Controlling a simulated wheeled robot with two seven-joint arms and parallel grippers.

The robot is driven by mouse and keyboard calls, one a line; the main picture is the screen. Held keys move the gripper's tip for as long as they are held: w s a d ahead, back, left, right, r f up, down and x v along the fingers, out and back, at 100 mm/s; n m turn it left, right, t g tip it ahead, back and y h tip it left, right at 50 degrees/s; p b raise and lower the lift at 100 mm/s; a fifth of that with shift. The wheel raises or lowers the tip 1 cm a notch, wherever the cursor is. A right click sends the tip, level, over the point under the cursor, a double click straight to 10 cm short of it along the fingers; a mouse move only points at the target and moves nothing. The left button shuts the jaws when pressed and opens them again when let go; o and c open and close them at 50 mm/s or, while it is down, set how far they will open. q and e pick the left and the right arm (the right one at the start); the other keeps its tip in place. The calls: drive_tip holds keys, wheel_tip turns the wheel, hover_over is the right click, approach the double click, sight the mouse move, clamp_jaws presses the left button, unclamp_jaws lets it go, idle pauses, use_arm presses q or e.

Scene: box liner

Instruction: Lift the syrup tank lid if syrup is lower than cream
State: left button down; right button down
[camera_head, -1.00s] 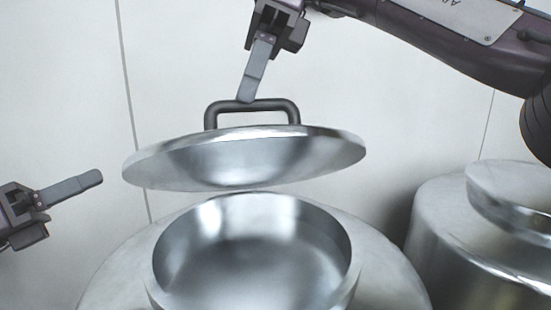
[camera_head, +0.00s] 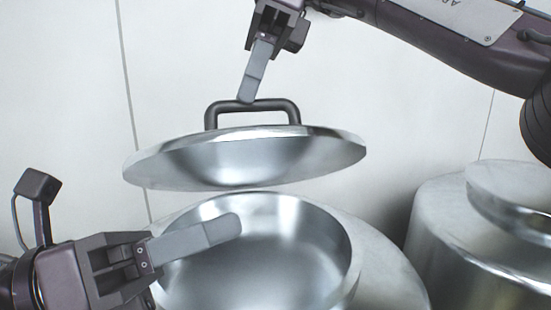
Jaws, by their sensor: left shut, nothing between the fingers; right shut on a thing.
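A round metal lid (camera_head: 245,160) with a dark handle (camera_head: 252,105) hangs tilted above the open tank (camera_head: 385,265) in the middle. My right gripper (camera_head: 247,98) is shut on the handle and holds the lid up, clear of the rim. My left gripper (camera_head: 236,224) is shut and empty, its fingers over the left part of the open mouth. The visible inside of the tank is bare grey metal, and its bottom looks smooth. I cannot tell a liquid level, nor whether this is the syrup or the cream tank.
A second metal tank (camera_head: 440,235) stands at the right, with a lid (camera_head: 515,185) on top. A pale panelled wall (camera_head: 60,90) is behind. My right arm crosses the upper right. Free room lies left of the lid.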

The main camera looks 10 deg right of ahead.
sight(247, 152)
drive_tip(key=shift+w+f, duration=0.15)
drive_tip(key=shift+f, duration=0.1)
use_arm(q)
drive_tip(key=w+d+r, duration=0.3)
drive_tip(key=d+r, duration=0.1)
drive_tip(key=d, duration=0.2)
drive_tip(key=shift+d+r, duration=0.25)
drive_tip(key=shift+r, duration=0.1)
drive_tip(key=shift+w+r, duration=0.1)
drive_tip(key=shift+w, duration=0.1)
